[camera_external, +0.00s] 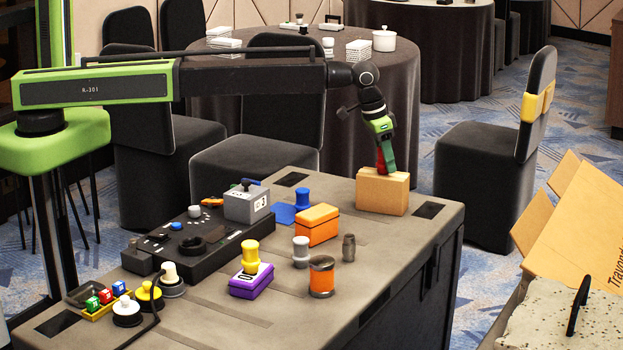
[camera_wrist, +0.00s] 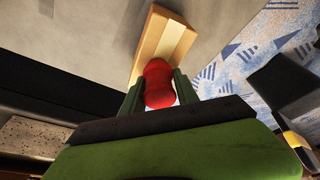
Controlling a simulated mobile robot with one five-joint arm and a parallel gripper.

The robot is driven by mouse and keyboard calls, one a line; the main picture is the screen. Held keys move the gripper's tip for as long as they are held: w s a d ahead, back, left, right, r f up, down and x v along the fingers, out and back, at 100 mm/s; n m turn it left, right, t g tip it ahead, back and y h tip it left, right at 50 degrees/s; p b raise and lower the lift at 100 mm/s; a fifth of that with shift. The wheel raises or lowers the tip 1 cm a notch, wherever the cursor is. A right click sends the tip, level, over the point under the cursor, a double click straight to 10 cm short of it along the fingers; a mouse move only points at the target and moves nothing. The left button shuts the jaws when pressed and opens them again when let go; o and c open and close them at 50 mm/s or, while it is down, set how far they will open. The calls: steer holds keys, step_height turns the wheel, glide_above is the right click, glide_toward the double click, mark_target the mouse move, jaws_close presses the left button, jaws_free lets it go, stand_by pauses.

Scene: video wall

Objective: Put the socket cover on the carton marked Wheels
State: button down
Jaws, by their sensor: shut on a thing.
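A red, rounded, waisted piece, which I take for the socket cover (camera_wrist: 158,84), is between the fingers of my gripper (camera_wrist: 158,92) in the wrist view. My gripper (camera_external: 385,155) is shut on it and points down at the far right end of the bench. The red piece (camera_external: 380,162) is right at the top of a plain tan carton (camera_external: 382,195); I cannot tell whether they touch. In the wrist view the tan carton (camera_wrist: 150,38), with a pale strip along its top, lies just beyond the red piece. I can read no Wheels marking on it.
On the grey bench (camera_external: 210,315), an orange box (camera_external: 316,228), a purple box (camera_external: 250,285) with a yellow knob-like piece, a grey box (camera_external: 246,206) and several small cylinders stand left of the tan carton. A dark recess (camera_external: 429,210) lies right of it.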

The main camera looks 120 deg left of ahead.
steer(key=c, duration=0.9)
jaws_free()
steer(key=shift+f, duration=0.15)
steer(key=p+v, duration=1.2)
steer(key=shift+w+r, duration=0.1)
steer(key=shift+r, duration=0.15)
steer(key=s+d+m+h, duration=0.1)
steer(key=s+d+m, duration=0.15)
steer(key=d, duration=1.05)
steer(key=s+d+m, duration=0.1)
steer(key=s+d, duration=0.2)
steer(key=d, duration=1)
steer(key=s+d+m, duration=0.1)
steer(key=s+d, duration=0.4)
steer(key=d, duration=0.3)
steer(key=s+d+m+g, duration=0.1)
steer(key=s+d+m, duration=0.1)
steer(key=s+d, duration=0.3)
steer(key=s+d+f+m+g+h, duration=0.1)
steer(key=s+d, duration=0.4)
steer(key=d, duration=0.6)
steer(key=shift+s+d+m, duration=0.15)
steer(key=shift+s+m, duration=0.05)
steer(key=shift+m, duration=0.55)
